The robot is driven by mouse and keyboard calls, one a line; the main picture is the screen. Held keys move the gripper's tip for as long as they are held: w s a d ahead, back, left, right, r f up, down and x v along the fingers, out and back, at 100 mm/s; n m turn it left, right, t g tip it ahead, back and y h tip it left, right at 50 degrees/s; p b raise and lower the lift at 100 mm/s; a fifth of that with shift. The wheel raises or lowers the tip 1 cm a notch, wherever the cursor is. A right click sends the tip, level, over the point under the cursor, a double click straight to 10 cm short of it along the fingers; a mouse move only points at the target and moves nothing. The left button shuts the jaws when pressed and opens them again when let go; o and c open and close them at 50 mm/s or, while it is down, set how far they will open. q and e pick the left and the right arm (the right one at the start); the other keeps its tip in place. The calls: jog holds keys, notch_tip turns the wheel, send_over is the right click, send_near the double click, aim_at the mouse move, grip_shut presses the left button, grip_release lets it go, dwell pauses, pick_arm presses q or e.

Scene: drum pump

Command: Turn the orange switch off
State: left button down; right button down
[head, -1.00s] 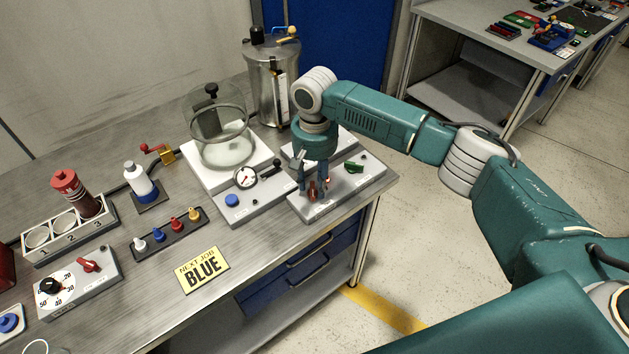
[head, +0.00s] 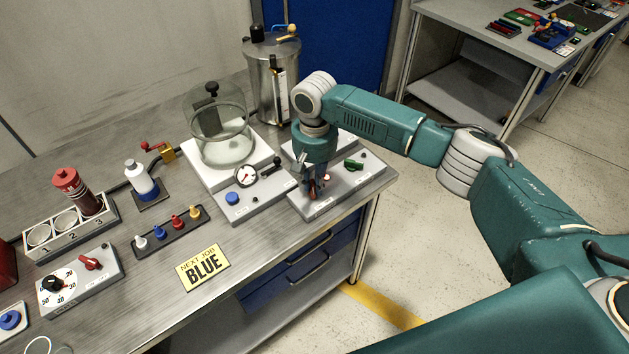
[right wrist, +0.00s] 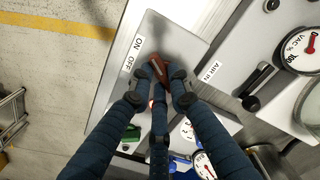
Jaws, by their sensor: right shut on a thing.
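The orange switch (right wrist: 156,68) is a brownish-orange lever on a grey panel box (head: 335,199). Its pivot area lies near printed ON and OFF labels in the right wrist view. My right gripper (right wrist: 155,82) points down over it, with its fingers shut on the lever. In the head view my right gripper (head: 313,186) largely hides the switch, and only a small reddish part shows between the fingers. Which label the lever points to is unclear. My left gripper is not in view.
A green lever (head: 353,165) sits on the same box, close behind the gripper. A gauge box with a blue button (head: 232,198) stands just left, below a glass chamber (head: 216,130). A metal drum (head: 272,80) stands behind. The table's front edge is near.

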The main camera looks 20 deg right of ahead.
jog(key=n+p, duration=0.2)
jog(key=n, duration=0.1)
jog(key=shift+r+p, duration=0.15)
jog(key=shift+p, duration=0.2)
jog(key=n+p, duration=0.1)
jog(key=n, duration=0.1)
jog(key=n+p, duration=0.1)
jog(key=n, duration=0.1)
jog(key=shift+w+d+n, duration=0.1)
jog(key=shift+w+n, duration=0.1)
jog(key=shift+n, duration=0.2)
jog(key=n, duration=0.3)
jog(key=shift+w+p, duration=0.1)
jog(key=shift+p, duration=0.2)
jog(key=shift+n, duration=1.3)
jog(key=shift+w, duration=0.1)
jog(key=c, duration=1.6)
grip_release()
jog(key=shift+c, duration=0.2)
